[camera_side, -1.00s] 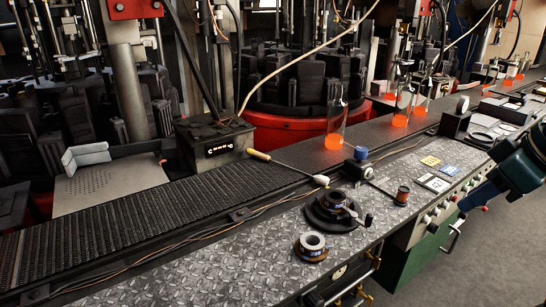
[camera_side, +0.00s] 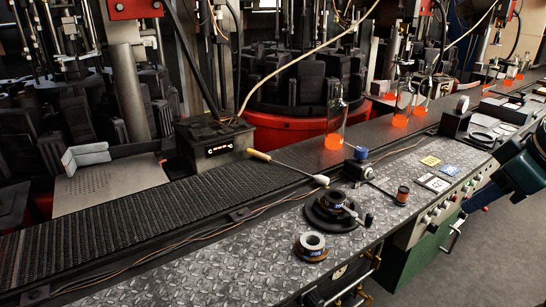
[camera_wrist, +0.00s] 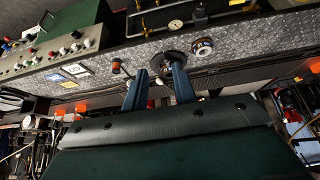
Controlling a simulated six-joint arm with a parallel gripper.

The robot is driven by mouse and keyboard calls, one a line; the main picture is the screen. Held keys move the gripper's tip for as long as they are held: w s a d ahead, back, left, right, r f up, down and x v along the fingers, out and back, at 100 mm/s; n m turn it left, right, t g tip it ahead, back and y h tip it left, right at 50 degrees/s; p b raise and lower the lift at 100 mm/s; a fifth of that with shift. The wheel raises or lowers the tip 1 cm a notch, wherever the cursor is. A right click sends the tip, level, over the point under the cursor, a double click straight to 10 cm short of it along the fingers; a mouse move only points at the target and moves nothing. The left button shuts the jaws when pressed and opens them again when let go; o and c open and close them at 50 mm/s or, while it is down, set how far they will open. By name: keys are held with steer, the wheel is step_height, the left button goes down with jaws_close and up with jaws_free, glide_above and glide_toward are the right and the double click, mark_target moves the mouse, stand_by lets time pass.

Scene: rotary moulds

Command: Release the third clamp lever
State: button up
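A black round fixture (camera_side: 324,212) with a ring-shaped hub (camera_side: 335,198) stands on the diamond-plate bench. A short lever with a dark knob (camera_side: 367,219) sticks out from its right side; I cannot tell other clamp levers apart or which is the third. In the wrist view the fixture (camera_wrist: 176,56) lies beyond my gripper (camera_wrist: 156,74). My gripper's fingers do not show in the side view.
A labelled ring on an orange base (camera_side: 310,247) sits near the fixture. A yellow-handled tool (camera_side: 290,168) lies along the conveyor (camera_side: 120,218). A copper-coloured spool (camera_side: 402,195) and a switch panel (camera_side: 440,207) are to the right. A glass bottle (camera_side: 336,122) stands behind.

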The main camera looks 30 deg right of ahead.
steer(key=shift+o, duration=0.6)
steer(key=n+g, duration=0.6)
steer(key=n, duration=0.3)
glide_above(370, 215)
step_height(370, 215, down, 3)
steer(key=shift+d+f, duration=0.1)
steer(key=shift+f, duration=0.1)
steer(key=shift+f, duration=0.1)
steer(key=shift+f, duration=6.8)
steer(key=shift+c, duration=0.5)
jaws_close()
